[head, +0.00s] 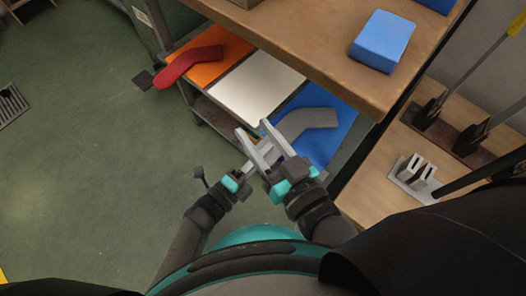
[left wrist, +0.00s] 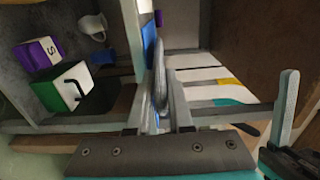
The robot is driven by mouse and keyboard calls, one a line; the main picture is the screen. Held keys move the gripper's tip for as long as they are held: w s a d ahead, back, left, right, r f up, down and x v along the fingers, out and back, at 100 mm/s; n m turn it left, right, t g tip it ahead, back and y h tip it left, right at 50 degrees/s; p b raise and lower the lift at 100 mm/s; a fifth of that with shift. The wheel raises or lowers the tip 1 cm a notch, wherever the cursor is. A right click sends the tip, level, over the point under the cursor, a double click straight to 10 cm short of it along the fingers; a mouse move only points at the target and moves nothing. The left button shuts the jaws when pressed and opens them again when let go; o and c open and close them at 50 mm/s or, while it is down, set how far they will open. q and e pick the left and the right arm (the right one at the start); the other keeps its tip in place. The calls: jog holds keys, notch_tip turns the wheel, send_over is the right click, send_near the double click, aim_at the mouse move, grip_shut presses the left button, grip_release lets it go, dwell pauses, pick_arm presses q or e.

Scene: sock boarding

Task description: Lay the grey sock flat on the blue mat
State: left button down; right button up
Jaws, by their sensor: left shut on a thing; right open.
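The grey sock (head: 312,120) lies over the blue mat (head: 322,148) on the low shelf, its bent part spread toward the right of the mat. Its near end runs in behind my grippers, where it is partly hidden. My left gripper (head: 264,153) is shut on the sock; in the left wrist view the grey sock (left wrist: 160,75) shows edge-on between the fingers, beside a strip of blue mat (left wrist: 149,40). My right gripper (head: 252,128) is open, its two fingers apart, close to the left one and at the mat's left edge. A right finger also shows in the left wrist view (left wrist: 286,108).
A white mat (head: 257,87) and an orange mat (head: 222,52) with a red sock (head: 187,67) lie farther left on the shelf. A wooden top (head: 310,45) with a blue block (head: 382,41) overhangs it. The green floor at left is mostly clear.

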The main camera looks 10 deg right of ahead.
pick_arm(q)
jog(key=shift+c, duration=2)
grip_release()
jog(key=shift+f, duration=0.25)
jog(key=shift+f, duration=0.35)
jog(key=p+v, duration=0.1)
jog(key=v, duration=0.7)
jog(key=shift+s, duration=0.1)
dwell(0.7)
